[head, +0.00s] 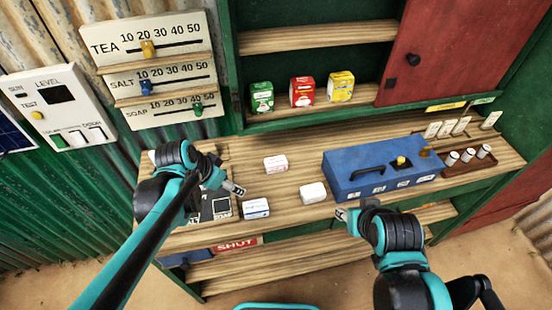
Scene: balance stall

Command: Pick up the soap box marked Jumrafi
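Three small boxes lie on the wooden counter: one white with pinkish marks (276,164), one white with blue sides (256,208), and one plain whitish box (312,193). The print on them is too small to read, so I cannot tell which is marked Jumrafi. My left gripper (237,188) is over the counter, left of the plain whitish box and above the blue-sided one, apart from both as far as I can see. My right gripper (343,214) is near the counter's front edge, right of and below the plain whitish box. Neither visibly holds anything; their finger openings are unclear.
A blue case (372,178) with a black handle stands right of the boxes. A brown tray (462,169) of small cylinders is farther right. Green (262,97), red (302,92) and yellow (341,87) packets stand on the shelf behind. A dark panel lies beneath my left arm.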

